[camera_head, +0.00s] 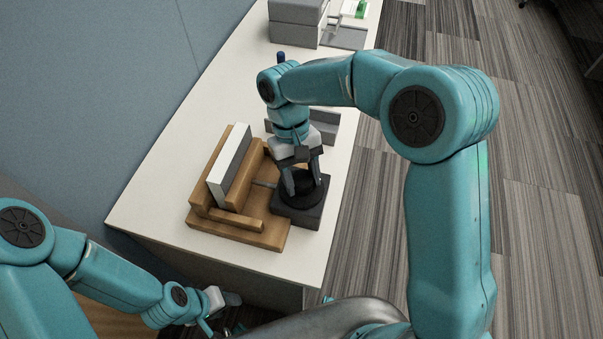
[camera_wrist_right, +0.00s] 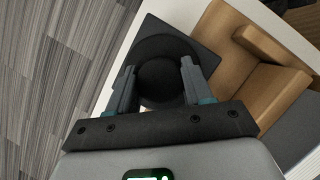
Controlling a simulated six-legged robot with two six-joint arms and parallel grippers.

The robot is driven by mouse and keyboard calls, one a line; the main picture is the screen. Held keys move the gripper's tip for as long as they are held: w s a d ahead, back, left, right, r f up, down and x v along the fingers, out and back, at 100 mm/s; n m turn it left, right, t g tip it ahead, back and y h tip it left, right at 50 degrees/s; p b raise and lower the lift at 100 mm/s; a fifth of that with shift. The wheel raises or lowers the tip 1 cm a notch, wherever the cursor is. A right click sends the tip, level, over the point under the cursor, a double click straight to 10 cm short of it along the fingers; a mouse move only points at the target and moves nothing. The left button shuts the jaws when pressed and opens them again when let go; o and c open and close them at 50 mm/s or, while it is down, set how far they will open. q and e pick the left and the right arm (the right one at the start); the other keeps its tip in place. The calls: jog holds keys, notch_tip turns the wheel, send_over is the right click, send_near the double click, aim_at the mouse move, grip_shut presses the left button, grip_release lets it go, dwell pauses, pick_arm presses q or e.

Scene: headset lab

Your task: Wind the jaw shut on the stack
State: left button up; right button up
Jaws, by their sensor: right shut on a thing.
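A wooden vise (camera_head: 237,235) stands on the white table, its base also showing in the right wrist view (camera_wrist_right: 270,85). A stack (camera_head: 229,167) with a white edge and grey side stands upright between its wooden jaws. I cannot tell whether a gap remains beside it. A round black knob (camera_head: 312,201) sits on a square black base (camera_head: 297,213) at the vise's right side. My right gripper (camera_head: 302,186) points down and is shut on the knob (camera_wrist_right: 160,80), one finger on each side. My left gripper (camera_head: 217,300) is low, off the table's near edge; its fingers are unclear.
The white table (camera_head: 165,180) is bare left of the vise. A grey tray or holder (camera_head: 325,127) is partly hidden behind my right wrist. Grey boxes (camera_head: 295,22) and a green and white item (camera_head: 354,9) are at the far end. A blue-grey partition (camera_head: 100,90) borders the left.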

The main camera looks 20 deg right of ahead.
jog(key=m+y, duration=0.2)
jog(key=m, duration=0.3)
jog(key=shift+m, duration=0.3)
dwell(0.5)
jog(key=o, duration=1)
jog(key=shift+s, duration=0.1)
jog(key=shift+w+d+r+t, duration=0.1)
jog(key=shift+w+r+t, duration=0.15)
jog(key=shift+r+t, duration=0.1)
jog(key=p+v, duration=0.2)
jog(key=v, duration=1.3)
jog(key=shift+w+d+r, duration=0.1)
jog(key=shift+d+r, duration=0.05)
jog(key=shift+r, duration=0.05)
